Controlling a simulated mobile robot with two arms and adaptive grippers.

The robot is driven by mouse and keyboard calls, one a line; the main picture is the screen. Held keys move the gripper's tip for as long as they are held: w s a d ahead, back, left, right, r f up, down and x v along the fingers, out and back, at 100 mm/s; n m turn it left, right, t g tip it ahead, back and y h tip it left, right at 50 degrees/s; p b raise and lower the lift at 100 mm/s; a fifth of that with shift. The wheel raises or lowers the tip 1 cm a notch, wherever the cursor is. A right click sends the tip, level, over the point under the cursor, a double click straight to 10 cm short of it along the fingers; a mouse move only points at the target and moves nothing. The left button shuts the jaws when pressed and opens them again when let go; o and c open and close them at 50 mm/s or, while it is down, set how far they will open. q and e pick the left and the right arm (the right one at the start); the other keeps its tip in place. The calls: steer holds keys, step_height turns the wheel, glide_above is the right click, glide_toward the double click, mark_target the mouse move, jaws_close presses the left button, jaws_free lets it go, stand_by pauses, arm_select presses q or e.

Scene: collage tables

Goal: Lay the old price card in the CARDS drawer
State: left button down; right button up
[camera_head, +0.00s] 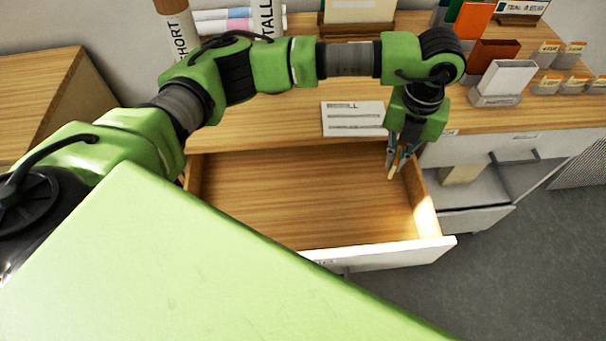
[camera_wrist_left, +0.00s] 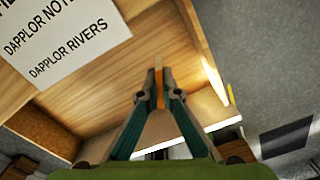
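My left gripper (camera_head: 397,165) points down over the right end of an open, wood-lined drawer (camera_head: 300,195). Its fingers are closed on a thin piece, orange and tan, seen nearly edge-on, likely the price card (camera_head: 393,172). The left wrist view shows the card (camera_wrist_left: 159,82) upright between the fingertips (camera_wrist_left: 158,100). Its printed face cannot be read. The drawer has a white front, and its inside looks empty. A small label sits on the front's top edge, too small to read and partly covered. My right gripper is in neither view.
A printed white sheet (camera_head: 352,118) lies on the wooden counter behind the drawer. An open lower compartment (camera_head: 470,190) is to the right. Several small tagged blocks (camera_head: 548,52), a white box (camera_head: 503,80) and a price sign (camera_head: 521,7) stand at the back right.

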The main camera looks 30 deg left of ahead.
arm_select(q)
steer(key=d+n, duration=0.2)
steer(key=n, duration=0.1)
steer(key=n+p, duration=0.2)
steer(key=p, duration=0.2)
glide_above(336, 195)
steer(key=f, duration=0.5)
steer(key=d+f, duration=0.1)
steer(key=f, duration=0.1)
steer(key=shift+w+f, duration=0.25)
steer(key=shift+f, duration=0.1)
steer(key=shift+s+a+f, duration=0.15)
steer(key=shift+a+f, duration=0.25)
steer(key=shift+f, duration=0.1)
steer(key=f+p, duration=0.1)
steer(key=f, duration=0.2)
steer(key=shift+s+a+f+p, duration=0.1)
steer(key=shift+s+a+p, duration=0.1)
steer(key=shift+p, duration=0.15)
steer(key=shift+w+f, duration=0.1)
steer(key=shift+f, duration=0.1)
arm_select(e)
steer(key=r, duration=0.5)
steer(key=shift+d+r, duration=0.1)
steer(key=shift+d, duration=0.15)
arm_select(q)
steer(key=shift+f, duration=0.1)
